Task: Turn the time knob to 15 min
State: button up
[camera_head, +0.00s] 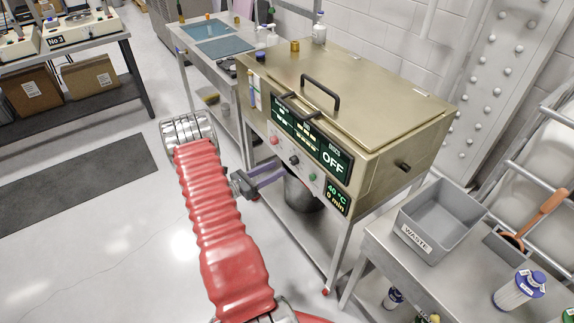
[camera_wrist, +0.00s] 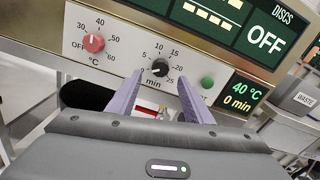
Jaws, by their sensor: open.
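In the head view the black knob (camera_head: 294,160) sits between a red knob and a green button. The small display (camera_wrist: 240,96) reads 40 °C and 0 min. My gripper (camera_wrist: 160,82) is open, its two lilac fingers pointing at the panel, one on each side below the time knob. The knob stands in the gap between the fingertips. I cannot tell whether they touch it.
The red °C knob (camera_wrist: 94,42) is left of the time knob. The green button (camera_wrist: 207,82) is close to the right finger. A larger display (camera_wrist: 262,38) reads OFF. A grey waste bin (camera_head: 440,222) stands on a bench at the right.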

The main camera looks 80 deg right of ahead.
aim_at(291, 162)
jog(key=shift+x, duration=3.2)
jog(key=shift+c, duration=0.3)
